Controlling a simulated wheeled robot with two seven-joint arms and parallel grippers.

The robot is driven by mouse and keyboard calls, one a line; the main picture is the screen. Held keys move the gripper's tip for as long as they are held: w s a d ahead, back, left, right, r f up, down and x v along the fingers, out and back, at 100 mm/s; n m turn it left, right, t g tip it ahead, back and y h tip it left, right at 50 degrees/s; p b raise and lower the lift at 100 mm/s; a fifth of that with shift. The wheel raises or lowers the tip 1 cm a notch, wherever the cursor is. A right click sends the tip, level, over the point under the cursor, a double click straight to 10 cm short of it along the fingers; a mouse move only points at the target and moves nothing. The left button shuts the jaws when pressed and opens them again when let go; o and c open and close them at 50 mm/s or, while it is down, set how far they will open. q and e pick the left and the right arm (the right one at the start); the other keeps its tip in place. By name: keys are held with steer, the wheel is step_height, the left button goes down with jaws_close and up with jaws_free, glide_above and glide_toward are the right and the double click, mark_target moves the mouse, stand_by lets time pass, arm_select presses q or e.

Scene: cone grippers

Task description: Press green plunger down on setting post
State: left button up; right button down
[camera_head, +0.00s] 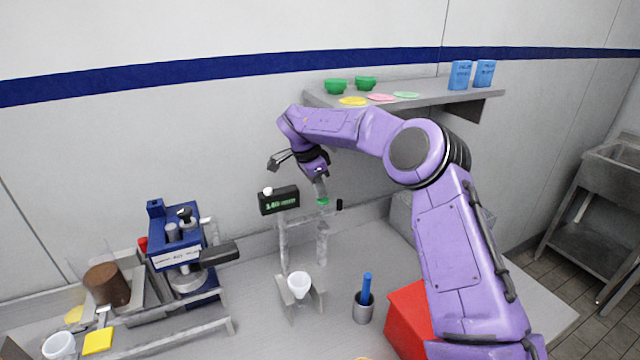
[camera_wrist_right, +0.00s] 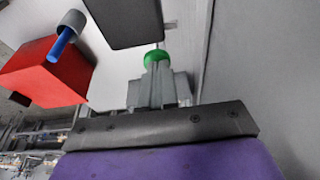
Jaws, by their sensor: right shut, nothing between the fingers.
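The green plunger (camera_head: 323,201) sits at the top of a grey upright post (camera_head: 322,243), which I take to be the setting post. My right gripper (camera_head: 320,190) points down with its fingers shut and empty, and its tips are right at the plunger's top. In the right wrist view, the green plunger (camera_wrist_right: 157,56) lies straight beyond the shut fingertips (camera_wrist_right: 157,70). They look to be touching or very close; I cannot tell which. The fingers partly cover the plunger. My left gripper is out of view.
A black display (camera_head: 279,200) with green digits stands left of the plunger. A white cone (camera_head: 299,284) stands below on a small holder. A blue-handled tool (camera_head: 366,288) stands in a grey cup (camera_head: 363,309) beside a red box (camera_head: 407,310). A shelf (camera_head: 440,97) hangs behind my arm.

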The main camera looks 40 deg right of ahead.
steer(key=v, duration=0.2)
steer(key=b+v, duration=0.1)
steer(key=v, duration=0.2)
steer(key=shift+s+d+r, duration=0.1)
steer(key=shift+s+d, duration=0.05)
steer(key=shift+d, duration=0.1)
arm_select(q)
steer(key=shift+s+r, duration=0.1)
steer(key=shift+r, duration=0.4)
arm_select(e)
steer(key=v, duration=0.7)
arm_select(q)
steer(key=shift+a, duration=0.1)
arm_select(e)
steer(key=shift+a, duration=0.15)
